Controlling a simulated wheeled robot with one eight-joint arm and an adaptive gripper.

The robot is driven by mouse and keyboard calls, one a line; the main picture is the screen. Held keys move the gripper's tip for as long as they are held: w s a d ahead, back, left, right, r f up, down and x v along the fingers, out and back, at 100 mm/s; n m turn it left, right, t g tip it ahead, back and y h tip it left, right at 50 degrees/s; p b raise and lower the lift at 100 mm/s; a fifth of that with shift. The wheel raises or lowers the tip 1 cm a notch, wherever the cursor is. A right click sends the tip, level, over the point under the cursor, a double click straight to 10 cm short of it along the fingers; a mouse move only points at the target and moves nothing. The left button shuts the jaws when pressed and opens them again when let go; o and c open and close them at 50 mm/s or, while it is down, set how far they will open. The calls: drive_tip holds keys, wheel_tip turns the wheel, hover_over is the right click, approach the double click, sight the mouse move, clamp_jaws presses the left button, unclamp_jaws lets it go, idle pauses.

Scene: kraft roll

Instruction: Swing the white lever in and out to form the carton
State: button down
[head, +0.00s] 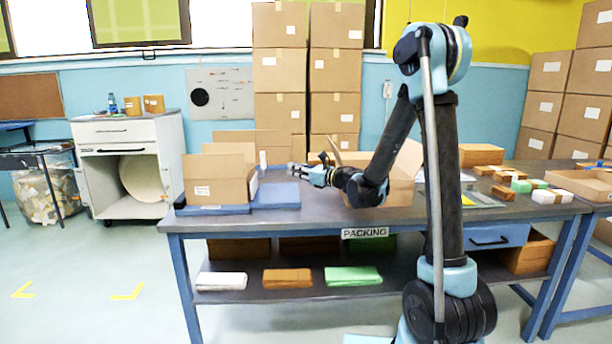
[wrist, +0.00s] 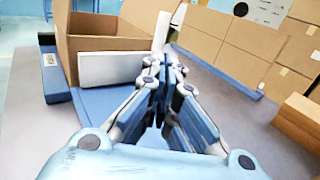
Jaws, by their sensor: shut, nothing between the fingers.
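An open-topped brown carton (head: 215,190) stands on the left part of a blue base (head: 278,196) at the table's left end. It also shows in the wrist view (wrist: 85,35). In the wrist view a white bar (wrist: 108,67) lies along the carton's near side, and a white upright piece (wrist: 162,30) stands at its right corner. I cannot tell which of these is the lever; a small white piece (head: 263,159) shows beside the carton in the head view. My gripper (head: 296,168) is shut and empty, right of the carton; its fingertips (wrist: 163,68) overlap the white pieces' edges in view.
An open carton (head: 400,188) stands behind my arm on the packing table. Small boxes and coloured packs (head: 530,186) lie at the right. Stacked cartons (head: 280,75) rise behind the table. Bare tabletop (head: 245,226) lies in front of the blue base.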

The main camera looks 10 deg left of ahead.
drive_tip(key=x, duration=1.1)
drive_tip(key=shift+a, duration=0.25)
drive_tip(key=shift+w, duration=0.15)
drive_tip(key=shift+x, duration=1.05)
drive_tip(key=shift+r, duration=0.1)
